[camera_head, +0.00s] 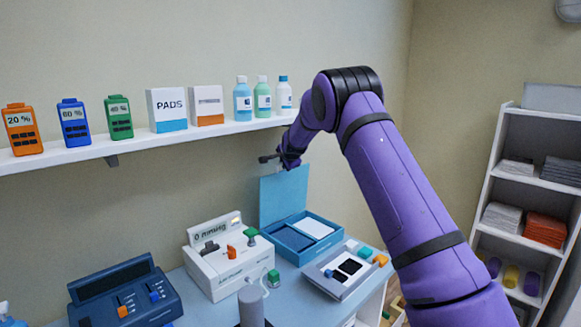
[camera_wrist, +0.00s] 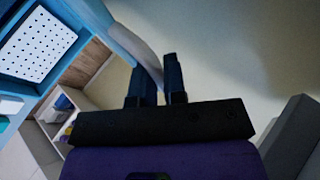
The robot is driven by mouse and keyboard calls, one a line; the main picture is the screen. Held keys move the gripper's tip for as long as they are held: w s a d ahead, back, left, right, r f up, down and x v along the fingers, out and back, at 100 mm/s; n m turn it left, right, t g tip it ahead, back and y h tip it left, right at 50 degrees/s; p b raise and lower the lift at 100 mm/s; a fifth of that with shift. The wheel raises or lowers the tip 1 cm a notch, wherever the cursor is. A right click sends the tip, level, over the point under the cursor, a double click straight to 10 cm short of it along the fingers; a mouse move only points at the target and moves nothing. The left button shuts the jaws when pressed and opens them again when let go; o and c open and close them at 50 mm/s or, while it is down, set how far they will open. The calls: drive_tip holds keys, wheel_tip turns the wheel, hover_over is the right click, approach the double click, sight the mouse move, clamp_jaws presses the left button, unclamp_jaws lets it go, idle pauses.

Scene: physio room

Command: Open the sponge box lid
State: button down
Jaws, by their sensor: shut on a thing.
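The sponge box (camera_head: 290,238) is a blue box on the table, and its lid (camera_head: 284,195) stands up at the back, raised open. A white block and a dark blue compartment show inside it. In the wrist view the blue box (camera_wrist: 92,82) is at the left, with a white dotted block in it. My gripper (camera_head: 287,160) is at the top edge of the lid, partly hidden by my arm. In the wrist view my gripper (camera_wrist: 154,80) has its two dark fingers close around a pale greyish edge, which looks like the lid.
A white device (camera_head: 222,275) and a dark blue console (camera_head: 120,295) stand left of the box. A flat grey panel (camera_head: 340,272) lies in front right. The wall shelf (camera_head: 150,143) behind holds batteries, boxes and bottles. A shelf rack (camera_head: 505,170) stands at right.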

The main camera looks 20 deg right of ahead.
drive_tip(key=shift+w+a+f, duration=0.2)
drive_tip(key=shift+w+a, duration=0.05)
drive_tip(key=shift+w, duration=0.4)
drive_tip(key=shift+w+a+f, duration=0.15)
drive_tip(key=shift+w+a, duration=0.1)
drive_tip(key=shift+w, duration=0.35)
drive_tip(key=c, duration=1.2)
unclamp_jaws()
drive_tip(key=v, duration=1.1)
drive_tip(key=shift+r, duration=0.3)
drive_tip(key=shift+w, duration=0.1)
